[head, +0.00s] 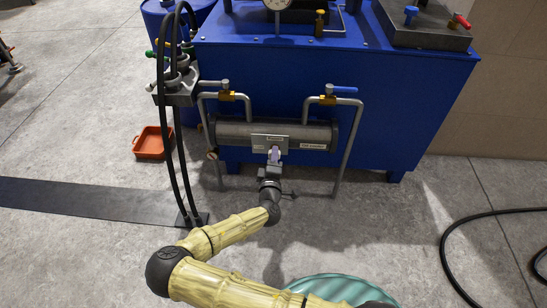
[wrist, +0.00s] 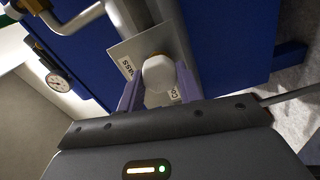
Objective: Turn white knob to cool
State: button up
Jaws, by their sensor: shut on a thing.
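The white knob (wrist: 159,74) sits on a light label plate (wrist: 128,60) on the front of a grey cylinder. My gripper (wrist: 157,92) is shut on the knob, with one purple finger on each side of it.
Grey pipes with brass valves stand on both sides of the cylinder; a blue-handled valve (head: 329,92) is at the right. The blue press (head: 400,110) is behind. An orange tray (head: 150,143) and black hoses (head: 175,130) are at the left. A black cable (head: 450,240) lies on the floor at right.

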jog(key=n, duration=0.6)
jog(key=shift+f+b, duration=0.15)
jog(key=shift+b, duration=0.15)
jog(key=shift+n, duration=0.4)
jog(key=o, duration=1)
jog(key=shift+s, duration=0.15)
jog(key=s+b, duration=0.1)
jog(key=s, duration=1.6)
jog(key=shift+a+b, duration=0.3)
jog(key=shift+b, duration=0.05)
